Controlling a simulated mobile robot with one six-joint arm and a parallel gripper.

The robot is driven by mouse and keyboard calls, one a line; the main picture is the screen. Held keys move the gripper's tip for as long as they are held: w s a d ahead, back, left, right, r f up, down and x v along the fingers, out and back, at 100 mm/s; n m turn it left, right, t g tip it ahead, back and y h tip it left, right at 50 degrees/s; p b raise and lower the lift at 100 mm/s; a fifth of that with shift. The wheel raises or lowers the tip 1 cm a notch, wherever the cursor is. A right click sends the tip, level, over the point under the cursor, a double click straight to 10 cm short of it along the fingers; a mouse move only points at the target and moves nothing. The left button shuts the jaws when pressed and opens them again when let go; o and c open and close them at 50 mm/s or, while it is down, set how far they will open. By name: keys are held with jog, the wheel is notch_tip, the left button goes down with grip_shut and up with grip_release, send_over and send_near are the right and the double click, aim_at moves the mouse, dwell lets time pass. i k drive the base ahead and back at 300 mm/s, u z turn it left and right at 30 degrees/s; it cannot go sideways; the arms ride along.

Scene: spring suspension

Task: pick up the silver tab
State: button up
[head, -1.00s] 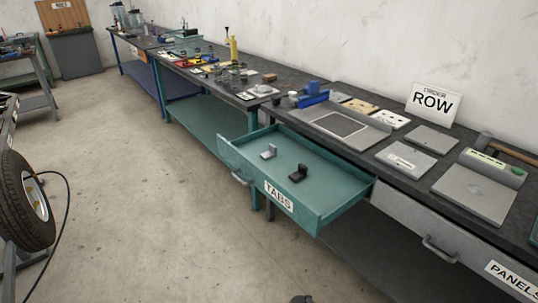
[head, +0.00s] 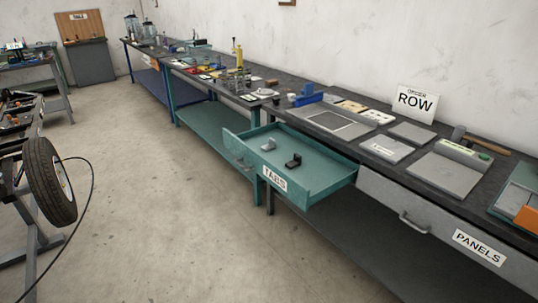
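The silver tab (head: 268,145) is a small light-grey bracket lying in the open teal drawer (head: 318,181) labelled TABS, toward the drawer's left side. A black tab (head: 293,161) of similar shape lies to its right in the same drawer. The two tabs are apart, and the silver one is uncovered. My gripper does not show in the head view.
The closed grey PANELS drawer (head: 400,208) is right of the TABS drawer, which juts out over the floor. The bench top (head: 345,143) holds panels and an ORDER ROW sign (head: 415,102). A wheel (head: 50,181) stands at left.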

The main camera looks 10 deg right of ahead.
aim_at(271, 145)
jog(key=k, duration=0.65)
jog(key=u, duration=0.3)
jog(key=i, duration=0.95)
jog(key=u, duration=0.8)
jog(key=i, duration=1.15)
jog(key=u, duration=0.35)
